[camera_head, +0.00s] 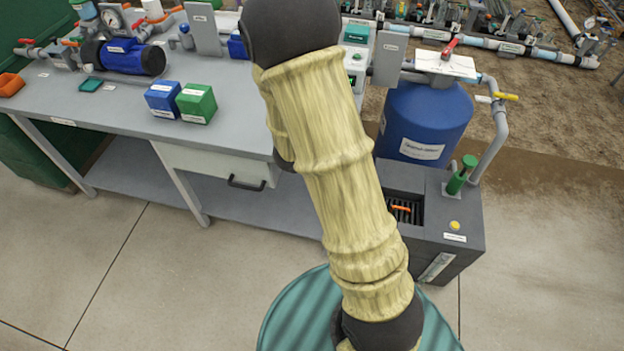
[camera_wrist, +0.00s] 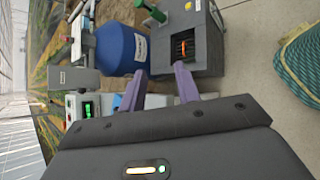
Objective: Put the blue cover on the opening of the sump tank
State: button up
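The sump tank appears to be the dark grey box (camera_head: 462,225) right of the bench. Its square opening (camera_head: 405,208) is uncovered, with a grating and an orange piece inside. In the wrist view the tank (camera_wrist: 205,38) is at the top, with its opening (camera_wrist: 183,48) facing me. My gripper (camera_wrist: 157,70) has its two purple fingers apart, with nothing seen held between them. In the head view my arm hides it. I cannot surely identify the blue cover; a blue labelled block (camera_head: 162,99) and a partly hidden blue item (camera_head: 237,46) are on the bench.
A green block (camera_head: 197,103) stands beside the blue block on the grey bench (camera_head: 110,110). A blue drum (camera_head: 425,122) is behind the tank. A green-topped post (camera_head: 462,175) and grey pipe (camera_head: 497,140) rise at the tank's right. The floor at right is clear.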

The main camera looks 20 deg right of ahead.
jog(key=s+a+r+m+t+y, duration=0.1)
jog(key=s+a+r+m+y, duration=0.1)
jog(key=a+m+y, duration=0.3)
jog(key=s+a+r+m+y, duration=0.3)
jog(key=a+r+m+y, duration=0.1)
jog(key=a, duration=0.4)
jog(key=shift+s+a+r+m+t+y, duration=0.2)
jog(key=shift+r+m+t+y, duration=0.15)
jog(key=shift+m+y, duration=0.45)
jog(key=shift+o, duration=0.5)
